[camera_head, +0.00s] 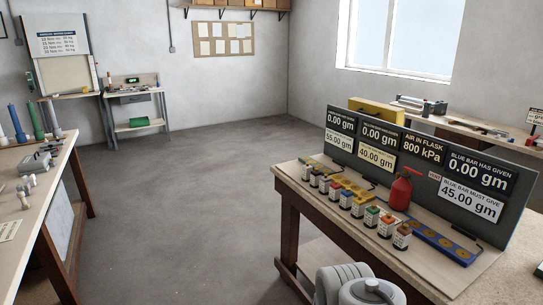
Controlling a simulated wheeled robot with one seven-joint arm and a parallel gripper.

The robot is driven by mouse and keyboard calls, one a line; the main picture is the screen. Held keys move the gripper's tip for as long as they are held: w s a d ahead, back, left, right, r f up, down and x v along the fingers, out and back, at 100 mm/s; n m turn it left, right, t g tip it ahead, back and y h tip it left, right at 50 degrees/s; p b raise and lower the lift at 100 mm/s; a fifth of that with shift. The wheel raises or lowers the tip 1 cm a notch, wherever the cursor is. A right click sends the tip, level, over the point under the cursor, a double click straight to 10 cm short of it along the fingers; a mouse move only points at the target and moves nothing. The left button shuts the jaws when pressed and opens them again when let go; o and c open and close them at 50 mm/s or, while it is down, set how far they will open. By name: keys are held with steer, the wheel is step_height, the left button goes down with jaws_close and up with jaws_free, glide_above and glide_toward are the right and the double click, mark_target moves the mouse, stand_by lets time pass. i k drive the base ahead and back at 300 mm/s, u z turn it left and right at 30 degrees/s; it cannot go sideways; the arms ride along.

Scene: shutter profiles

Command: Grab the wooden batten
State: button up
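I cannot pick out the wooden batten for certain in this view. A pale wooden strip (97,77) runs upright along the right side of the white sign board at the back left, but I cannot tell if it is a batten. My gripper is not in view. Only grey rounded parts of my own arm show at the bottom, in front of the right workbench.
The right workbench (300,184) carries a dark display panel (432,188), a red flask (400,193), several small bottles and a blue bar (440,243). A left bench (40,184) holds tools. A small bench (136,103) stands behind. The grey floor (175,215) between is clear.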

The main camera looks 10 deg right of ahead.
mark_target(409, 104)
steer(key=u, duration=0.25)
steer(key=i, duration=2.6)
steer(key=u, duration=0.25)
steer(key=i, duration=1.95)
steer(key=z, duration=0.65)
steer(key=i, duration=1.15)
steer(key=z, duration=1.55)
steer(key=i, duration=1.45)
steer(key=z, duration=0.45)
steer(key=i, duration=2.15)
steer(key=u, duration=1.1)
steer(key=i, duration=1.35)
steer(key=u, duration=0.3)
